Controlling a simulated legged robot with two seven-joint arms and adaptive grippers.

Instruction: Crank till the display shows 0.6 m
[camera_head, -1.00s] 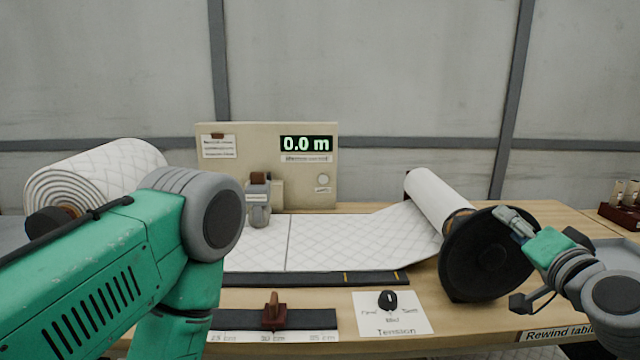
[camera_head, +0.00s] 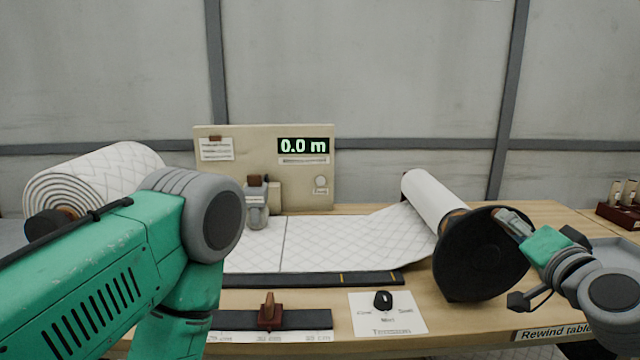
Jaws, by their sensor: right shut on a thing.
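The display (camera_head: 303,146) on the beige panel reads 0.0 m in green. The take-up roll (camera_head: 432,196) at the right ends in a large black disc (camera_head: 478,262). My right gripper (camera_head: 507,218) is at the disc's upper right edge, shut on the crank handle, which is mostly hidden by the fingers. A quilted white web (camera_head: 340,243) runs from the big wadding roll (camera_head: 98,180) at the left to the take-up roll. My left arm covers the left foreground; its gripper is out of view.
A tension knob (camera_head: 383,300) stands on a white card on the table (camera_head: 450,318). A brown slider (camera_head: 269,312) sits on a dark marked strip in front. A dark red rack (camera_head: 622,217) is at the far right.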

